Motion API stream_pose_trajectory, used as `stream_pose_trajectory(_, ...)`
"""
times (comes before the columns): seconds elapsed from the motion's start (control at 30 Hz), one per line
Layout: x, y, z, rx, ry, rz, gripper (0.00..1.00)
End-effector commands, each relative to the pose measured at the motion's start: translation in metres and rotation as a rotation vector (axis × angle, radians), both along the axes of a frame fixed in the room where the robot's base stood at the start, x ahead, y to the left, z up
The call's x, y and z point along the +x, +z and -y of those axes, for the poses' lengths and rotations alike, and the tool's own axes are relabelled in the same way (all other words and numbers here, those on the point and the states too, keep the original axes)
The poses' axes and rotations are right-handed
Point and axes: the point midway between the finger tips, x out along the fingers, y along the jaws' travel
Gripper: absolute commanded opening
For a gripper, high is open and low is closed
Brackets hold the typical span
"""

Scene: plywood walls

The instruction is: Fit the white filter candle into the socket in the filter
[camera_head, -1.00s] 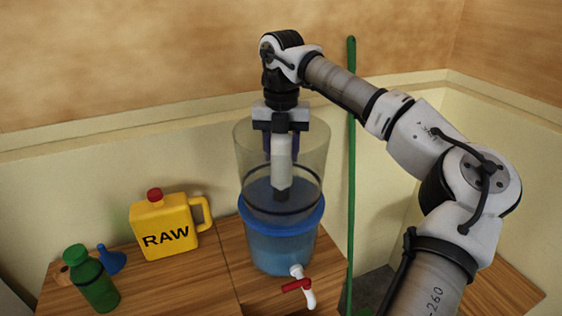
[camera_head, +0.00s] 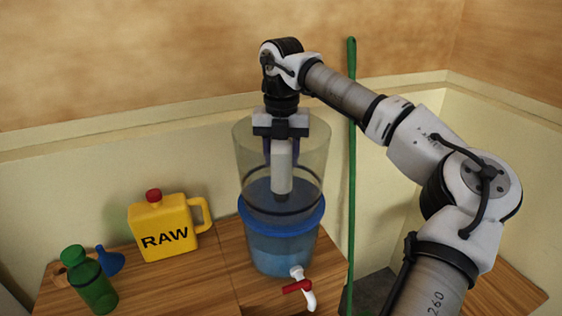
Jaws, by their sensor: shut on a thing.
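The filter (camera_head: 245,165) is a clear upper vessel above a blue-banded lower part that holds blue water. The white filter candle (camera_head: 282,175) is upright inside the clear upper vessel. My gripper (camera_head: 281,150) points straight down into the vessel's open top and is shut on the candle's upper part. The candle's lower end is close to the dark blue floor of the upper vessel. The socket is hidden beneath the candle, and I cannot tell whether the candle's end is in it.
A yellow RAW jug (camera_head: 163,228), a green bottle (camera_head: 90,282) and a blue funnel (camera_head: 110,261) stand left on the wooden counter (camera_head: 205,280). A red-handled tap (camera_head: 300,287) sticks out at the filter's front. A green pole (camera_head: 351,180) stands to the right.

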Motion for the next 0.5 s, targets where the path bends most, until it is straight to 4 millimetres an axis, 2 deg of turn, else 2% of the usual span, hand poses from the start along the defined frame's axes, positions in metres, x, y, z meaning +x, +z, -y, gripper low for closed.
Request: stream_pose_trajectory(0.5, 0.0001, -0.0081, 0.0001, 0.000, 0.000, 0.001, 0.13)
